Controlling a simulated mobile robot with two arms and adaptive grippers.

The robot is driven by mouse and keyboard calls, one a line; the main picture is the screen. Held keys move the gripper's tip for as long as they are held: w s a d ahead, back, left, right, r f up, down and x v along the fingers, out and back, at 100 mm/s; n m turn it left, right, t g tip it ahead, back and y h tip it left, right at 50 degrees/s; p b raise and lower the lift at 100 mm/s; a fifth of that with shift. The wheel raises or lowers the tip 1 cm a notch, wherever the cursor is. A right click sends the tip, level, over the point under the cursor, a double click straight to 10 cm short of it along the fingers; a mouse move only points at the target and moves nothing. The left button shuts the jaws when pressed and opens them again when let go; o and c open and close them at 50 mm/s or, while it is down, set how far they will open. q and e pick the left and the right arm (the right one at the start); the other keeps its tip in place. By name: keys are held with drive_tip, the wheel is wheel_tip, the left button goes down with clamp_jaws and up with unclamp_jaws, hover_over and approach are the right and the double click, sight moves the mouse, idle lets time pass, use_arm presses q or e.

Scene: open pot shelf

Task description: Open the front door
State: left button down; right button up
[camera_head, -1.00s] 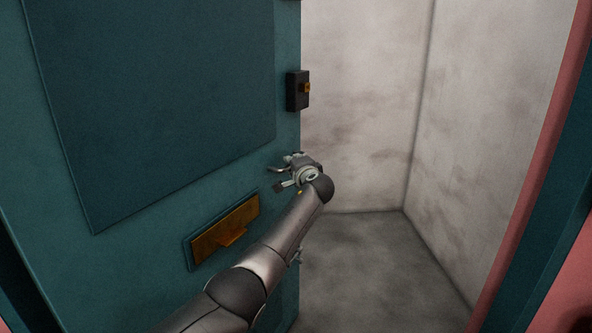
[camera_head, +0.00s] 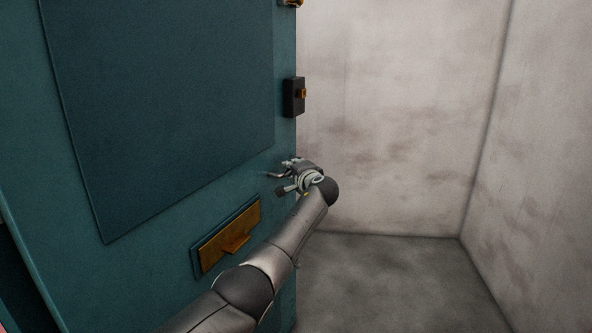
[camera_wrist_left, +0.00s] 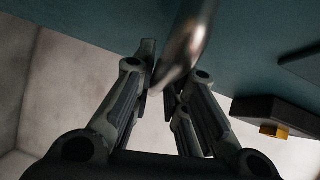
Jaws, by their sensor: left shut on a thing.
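The teal front door (camera_head: 165,110) stands open on the left of the head view, its free edge near the middle. My left gripper (camera_head: 284,178) is at that edge, below the black lock box (camera_head: 294,97). In the left wrist view, my left gripper (camera_wrist_left: 165,88) is shut on a shiny metal door handle (camera_wrist_left: 183,45), which lies between the fingers. The door surface (camera_wrist_left: 90,25) and lock box (camera_wrist_left: 272,115) also show there. In the head view my gripper and wrist hide the handle. My right gripper is not in view.
Right of the door is an open space with a stained pale wall (camera_head: 390,120) and a bare grey floor (camera_head: 390,285). A brass mail slot (camera_head: 230,238) is on the door's lower part, close above my left forearm.

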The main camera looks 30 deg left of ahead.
use_arm(q)
drive_tip(key=shift+f, duration=0.25)
drive_tip(key=c, duration=1.5)
unclamp_jaws()
drive_tip(key=shift+s+a, duration=0.1)
drive_tip(key=shift+o, duration=0.2)
drive_tip(key=shift+r, duration=0.15)
drive_tip(key=v, duration=1.2)
